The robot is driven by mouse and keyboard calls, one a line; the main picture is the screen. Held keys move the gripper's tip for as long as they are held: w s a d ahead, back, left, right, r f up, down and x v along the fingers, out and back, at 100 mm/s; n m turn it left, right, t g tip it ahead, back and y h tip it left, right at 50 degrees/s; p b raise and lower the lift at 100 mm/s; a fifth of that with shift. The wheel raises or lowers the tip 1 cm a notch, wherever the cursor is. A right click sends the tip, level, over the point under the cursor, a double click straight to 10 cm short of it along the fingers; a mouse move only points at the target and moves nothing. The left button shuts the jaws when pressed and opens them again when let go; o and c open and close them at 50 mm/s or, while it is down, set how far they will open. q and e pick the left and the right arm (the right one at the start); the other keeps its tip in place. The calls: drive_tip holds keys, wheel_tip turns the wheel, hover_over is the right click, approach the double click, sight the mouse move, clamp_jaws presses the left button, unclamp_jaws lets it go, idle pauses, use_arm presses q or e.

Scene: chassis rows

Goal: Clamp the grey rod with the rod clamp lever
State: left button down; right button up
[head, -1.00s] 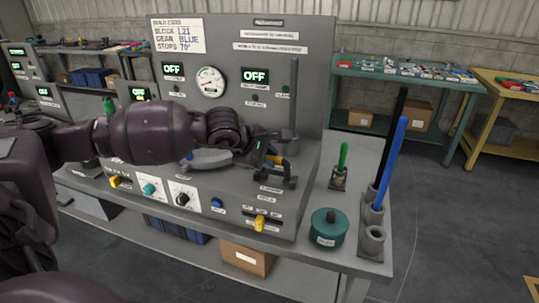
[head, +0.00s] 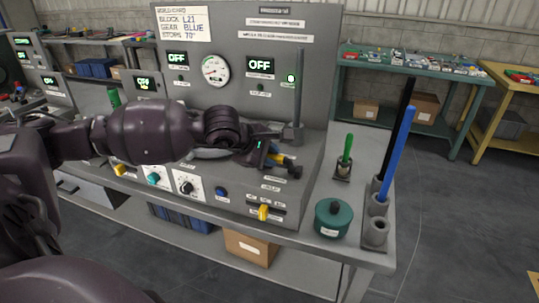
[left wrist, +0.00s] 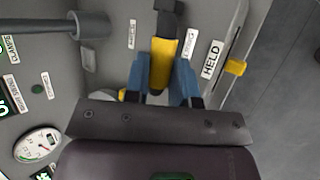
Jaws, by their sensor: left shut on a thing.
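The grey rod (head: 299,85) stands upright in a grey socket (head: 292,132) on the bench console. In the left wrist view the rod (left wrist: 30,27) comes in from the left to its socket (left wrist: 92,27). The lever's dark end (head: 295,172) sticks out past the fingers. My forearm hides part of the console. My right gripper is not in view.
A green lamp (head: 291,78) glows beside the rod on the upright panel. A teal pot (head: 333,218), a green-handled tool (head: 347,147) and a rack with blue (head: 397,150) and black (head: 407,90) rods stand to the right. A yellow slider (head: 264,212) sits on the console front.

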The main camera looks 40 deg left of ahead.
use_arm(q)
drive_tip(key=shift+s+d+f, duration=0.2)
drive_tip(key=shift+s+f, duration=0.2)
drive_tip(key=shift+f, duration=0.4)
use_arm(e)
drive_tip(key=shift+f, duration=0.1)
use_arm(q)
drive_tip(key=c, duration=1.3)
unclamp_jaws()
drive_tip(key=shift+c, duration=0.2)
drive_tip(key=o, duration=0.4)
drive_tip(key=shift+s+r, duration=0.1)
drive_tip(key=shift+s, duration=0.05)
drive_tip(key=shift+r, duration=0.1)
drive_tip(key=shift+w+a+r, duration=0.15)
drive_tip(key=shift+w+r, duration=0.05)
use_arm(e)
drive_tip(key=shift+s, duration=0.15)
use_arm(q)
drive_tip(key=shift+p+v, duration=1.5)
drive_tip(key=shift+v, duration=3.85)
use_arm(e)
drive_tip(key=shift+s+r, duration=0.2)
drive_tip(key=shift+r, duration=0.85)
use_arm(q)
drive_tip(key=shift+r, duration=0.1)
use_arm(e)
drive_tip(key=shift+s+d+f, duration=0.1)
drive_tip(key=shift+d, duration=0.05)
